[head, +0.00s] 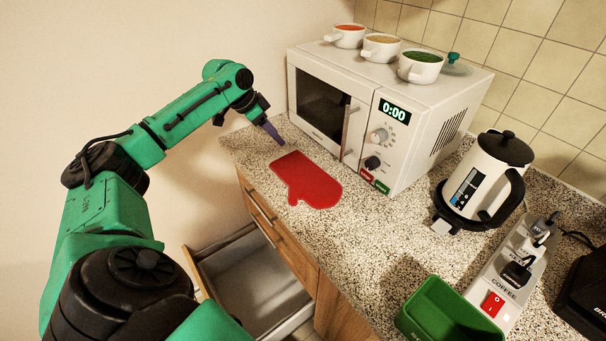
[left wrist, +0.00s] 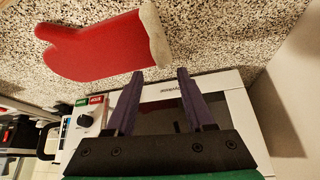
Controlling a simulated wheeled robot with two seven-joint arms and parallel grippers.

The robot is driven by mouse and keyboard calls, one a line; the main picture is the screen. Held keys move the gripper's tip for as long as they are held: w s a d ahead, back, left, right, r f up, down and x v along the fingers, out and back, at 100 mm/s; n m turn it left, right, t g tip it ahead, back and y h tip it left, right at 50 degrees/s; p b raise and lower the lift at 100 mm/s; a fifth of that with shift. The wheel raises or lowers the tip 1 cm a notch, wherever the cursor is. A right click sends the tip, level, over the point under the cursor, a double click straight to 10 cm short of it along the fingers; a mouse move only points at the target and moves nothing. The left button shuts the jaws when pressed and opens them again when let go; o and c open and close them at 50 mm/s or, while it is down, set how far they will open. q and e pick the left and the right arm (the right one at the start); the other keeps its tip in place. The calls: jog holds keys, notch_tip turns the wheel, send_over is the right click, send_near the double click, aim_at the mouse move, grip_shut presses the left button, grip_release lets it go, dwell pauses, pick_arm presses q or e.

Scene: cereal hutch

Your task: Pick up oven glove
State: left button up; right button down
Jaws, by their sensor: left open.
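The red oven glove (head: 306,181) lies flat on the speckled counter in front of the microwave. In the left wrist view the glove (left wrist: 100,45) shows at the upper left, with its pale cuff (left wrist: 154,35) towards the fingers. My left gripper (head: 275,136) is just past the glove's far left end, close to the cuff and apart from it. In the left wrist view the two purple fingers of the left gripper (left wrist: 160,75) are spread with nothing between them. My right gripper is not in view.
The white microwave (head: 367,105) stands right behind the glove, with several cups on top. A kettle (head: 482,180), a power strip (head: 510,265) and a green bin (head: 447,312) stand to the right. An open drawer (head: 240,270) juts out below the counter's front edge.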

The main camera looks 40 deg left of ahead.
pick_arm(q)
jog(key=p+x, duration=0.1)
jog(key=x, duration=0.3)
jog(key=shift+a+f, duration=0.1)
jog(key=shift+f, duration=0.15)
grip_shut()
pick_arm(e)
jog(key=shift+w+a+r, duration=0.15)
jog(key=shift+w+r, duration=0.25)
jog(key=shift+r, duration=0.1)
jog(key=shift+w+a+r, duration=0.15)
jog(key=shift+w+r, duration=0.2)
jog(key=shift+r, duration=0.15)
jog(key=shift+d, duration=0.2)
